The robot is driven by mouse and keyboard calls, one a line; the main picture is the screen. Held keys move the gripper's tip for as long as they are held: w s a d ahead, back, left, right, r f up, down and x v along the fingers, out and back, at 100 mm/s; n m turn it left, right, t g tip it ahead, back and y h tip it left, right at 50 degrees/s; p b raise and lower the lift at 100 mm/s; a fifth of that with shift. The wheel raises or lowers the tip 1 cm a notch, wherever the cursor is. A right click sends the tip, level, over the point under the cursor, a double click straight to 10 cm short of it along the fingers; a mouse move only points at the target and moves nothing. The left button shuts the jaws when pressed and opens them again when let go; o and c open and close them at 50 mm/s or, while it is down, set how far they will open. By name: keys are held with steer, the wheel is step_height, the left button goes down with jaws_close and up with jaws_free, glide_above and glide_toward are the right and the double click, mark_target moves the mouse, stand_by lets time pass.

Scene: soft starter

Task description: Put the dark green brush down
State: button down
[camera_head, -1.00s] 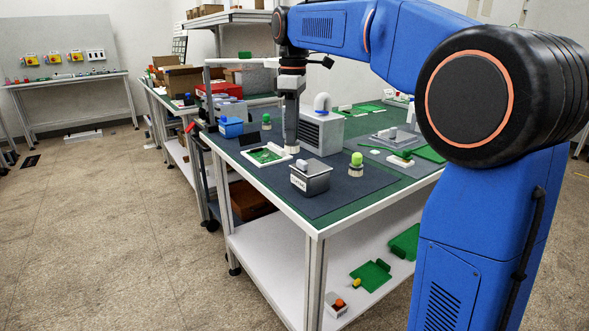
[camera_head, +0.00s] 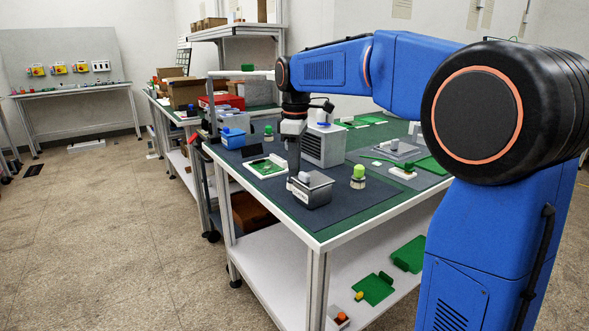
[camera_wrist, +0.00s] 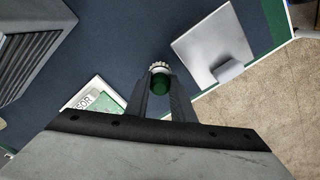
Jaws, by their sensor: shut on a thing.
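My gripper (camera_wrist: 158,92) is shut on the dark green brush (camera_wrist: 160,84), with its round green top between the fingers and its pale bristle ring beyond. In the head view my gripper (camera_head: 292,180) is low over the dark mat (camera_head: 335,205), just left of a metal box. The held brush is too small there to make out clearly. I cannot tell whether it touches the mat.
The metal box (camera_head: 312,190) also shows in the wrist view (camera_wrist: 212,45). A white-framed green board (camera_head: 266,166) lies to the left behind. A light-green-topped brush (camera_head: 358,176) stands to the right. A grey vented unit (camera_head: 325,145) is behind.

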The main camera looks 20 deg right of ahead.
steer(key=shift+f, duration=0.1)
steer(key=c, duration=1.5)
jaws_free()
step_height(320, 180, up, 12)
steer(key=shift+d+r, duration=0.1)
steer(key=shift+r, duration=0.05)
steer(key=shift+s, duration=0.15)
